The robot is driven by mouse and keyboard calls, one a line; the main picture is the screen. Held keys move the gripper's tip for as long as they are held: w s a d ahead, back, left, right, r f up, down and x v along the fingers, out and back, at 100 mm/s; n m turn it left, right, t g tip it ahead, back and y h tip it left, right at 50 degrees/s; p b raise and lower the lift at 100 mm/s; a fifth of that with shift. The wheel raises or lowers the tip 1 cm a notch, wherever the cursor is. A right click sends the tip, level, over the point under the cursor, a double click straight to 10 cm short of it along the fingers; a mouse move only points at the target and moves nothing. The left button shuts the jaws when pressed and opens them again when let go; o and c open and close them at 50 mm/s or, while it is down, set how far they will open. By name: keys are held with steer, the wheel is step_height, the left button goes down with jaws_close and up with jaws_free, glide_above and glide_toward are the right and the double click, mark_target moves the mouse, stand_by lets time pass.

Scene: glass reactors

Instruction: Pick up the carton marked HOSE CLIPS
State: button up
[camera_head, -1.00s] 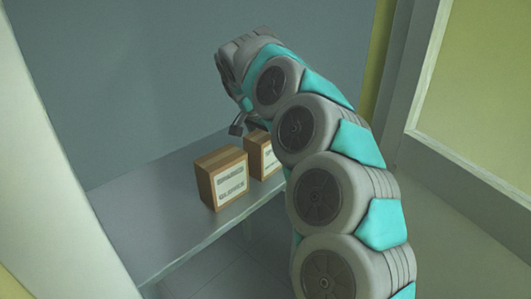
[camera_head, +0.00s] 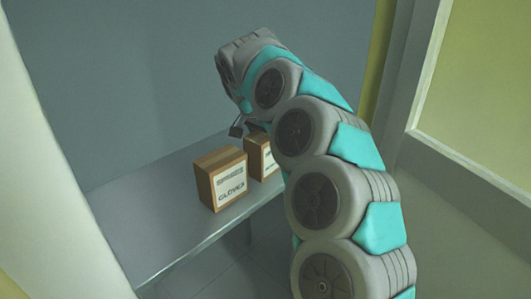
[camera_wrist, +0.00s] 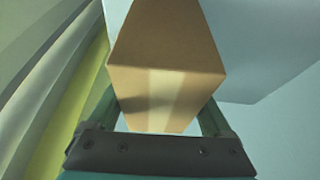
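Two brown cartons stand on a grey table. The front carton (camera_head: 222,181) has a white label that reads GLOVES. The rear carton (camera_head: 256,157) stands just behind it to the right; my arm covers its right part, and its label is too cut off to read. My gripper (camera_wrist: 160,108) is at the rear carton's top, with one finger showing beside its upper left edge in the head view. In the wrist view, spread fingers flank a taped carton (camera_wrist: 165,88); I see no clear grip on it.
The grey table (camera_head: 160,210) has free room to the left of the cartons. A grey wall (camera_head: 130,80) rises behind it. A pale panel edge (camera_head: 50,170) stands at left, and a framed yellow panel (camera_head: 480,90) at right.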

steer(key=c, duration=1.2)
steer(key=shift+r+p, duration=0.25)
steer(key=shift+p, duration=0.1)
